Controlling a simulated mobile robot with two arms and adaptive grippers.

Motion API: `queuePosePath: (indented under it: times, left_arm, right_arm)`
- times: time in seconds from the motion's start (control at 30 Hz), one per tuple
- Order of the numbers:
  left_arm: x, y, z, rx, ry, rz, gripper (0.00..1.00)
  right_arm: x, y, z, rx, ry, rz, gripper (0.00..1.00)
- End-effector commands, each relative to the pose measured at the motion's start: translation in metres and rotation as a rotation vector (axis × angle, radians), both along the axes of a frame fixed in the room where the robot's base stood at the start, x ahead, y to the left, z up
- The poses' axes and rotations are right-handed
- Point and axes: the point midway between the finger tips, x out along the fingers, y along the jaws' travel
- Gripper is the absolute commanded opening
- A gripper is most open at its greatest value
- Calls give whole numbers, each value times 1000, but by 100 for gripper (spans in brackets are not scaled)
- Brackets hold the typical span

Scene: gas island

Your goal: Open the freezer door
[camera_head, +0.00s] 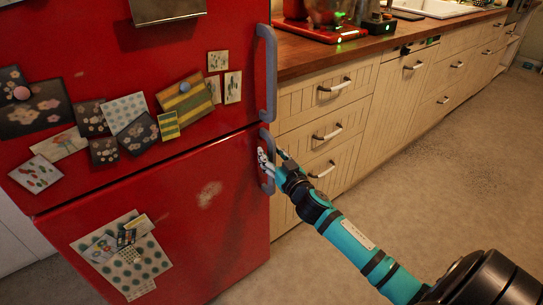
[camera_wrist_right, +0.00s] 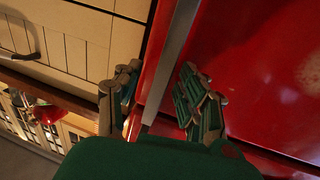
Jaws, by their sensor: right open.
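The red fridge-freezer has an upper door (camera_head: 150,60) and a lower door (camera_head: 190,205), both looking closed. A grey vertical handle (camera_head: 266,138) is at the top right edge of the lower door. A second grey handle (camera_head: 271,75) is on the upper door. My right gripper (camera_head: 272,158) is at the lower handle and partly covers it. In the right wrist view, my right gripper (camera_wrist_right: 158,92) is open, with one finger on each side of the grey handle (camera_wrist_right: 178,45). I cannot tell whether either finger touches it. My left gripper is not in view.
Cream cabinets (camera_head: 340,130) with metal handles stand right of the fridge, close to my right gripper. A wooden countertop (camera_head: 320,58) holds a red appliance (camera_head: 315,30). Cards and magnets cover parts of both doors. The floor (camera_head: 430,165) at the right is clear.

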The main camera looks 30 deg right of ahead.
Motion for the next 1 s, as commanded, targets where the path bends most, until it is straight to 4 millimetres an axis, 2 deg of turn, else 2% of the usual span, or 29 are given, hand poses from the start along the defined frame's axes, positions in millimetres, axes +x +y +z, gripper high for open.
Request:
queuePosePath:
  times: [0.27, 0.5, 0.6, 1.0]
  left_arm:
    - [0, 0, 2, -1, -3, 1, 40]
    - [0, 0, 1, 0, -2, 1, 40]
    - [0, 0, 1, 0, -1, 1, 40]
    - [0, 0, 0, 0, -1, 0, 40]
  right_arm:
    - [2, 0, 0, 0, 0, 0, 40]
    - [1, 0, 0, 0, 0, 0, 10]
    - [1, 0, 0, 0, 0, 0, 0]
    - [1, 0, 0, 1, 0, 1, 0]
